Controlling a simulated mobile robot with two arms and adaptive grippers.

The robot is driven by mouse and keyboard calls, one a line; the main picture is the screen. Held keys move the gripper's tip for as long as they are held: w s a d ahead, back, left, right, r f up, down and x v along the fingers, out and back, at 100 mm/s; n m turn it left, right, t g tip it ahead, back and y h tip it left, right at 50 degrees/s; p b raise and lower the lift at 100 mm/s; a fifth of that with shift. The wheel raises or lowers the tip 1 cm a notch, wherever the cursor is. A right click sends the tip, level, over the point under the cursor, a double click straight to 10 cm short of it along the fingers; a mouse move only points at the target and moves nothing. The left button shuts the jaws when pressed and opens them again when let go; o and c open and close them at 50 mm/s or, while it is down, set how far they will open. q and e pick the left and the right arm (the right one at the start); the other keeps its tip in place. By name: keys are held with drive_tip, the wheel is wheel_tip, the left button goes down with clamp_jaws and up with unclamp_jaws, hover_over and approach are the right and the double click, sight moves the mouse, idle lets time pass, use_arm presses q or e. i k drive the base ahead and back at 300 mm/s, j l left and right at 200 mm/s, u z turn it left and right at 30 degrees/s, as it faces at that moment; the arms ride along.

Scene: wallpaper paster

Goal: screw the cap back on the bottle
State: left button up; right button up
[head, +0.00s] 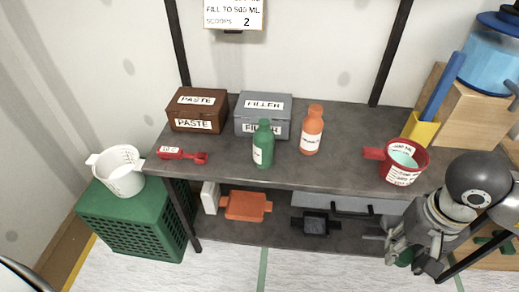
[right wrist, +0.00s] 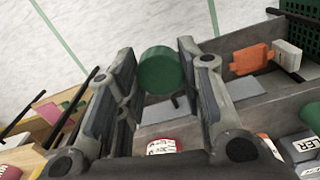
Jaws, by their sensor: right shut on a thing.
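A green bottle (head: 263,147) with a white label stands upright on the dark shelf top (head: 230,165), near its front edge. Its narrow top is too small to read clearly. My right gripper (head: 404,252) is low at the right, in front of the shelf and well away from the bottle. It is shut on a green cap (right wrist: 160,71), which shows between the fingers in the right wrist view. Only a bit of the cap (head: 404,259) shows in the head view. My left gripper is not in view.
An orange bottle (head: 311,132) stands right of the green one, with paste (head: 196,111) and filler (head: 263,110) boxes behind. A red scoop (head: 183,154) lies left; a red measuring cup (head: 402,164) stands right, near my right arm. A white jug (head: 118,173) sits on a green crate (head: 135,217).

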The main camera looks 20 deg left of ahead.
sight(264, 141)
drive_tip(key=u, duration=2.15)
drive_tip(key=k+l, duration=0.1)
drive_tip(key=l, duration=0.6)
drive_tip(key=k+l, duration=0.1)
drive_tip(key=l, duration=0.55)
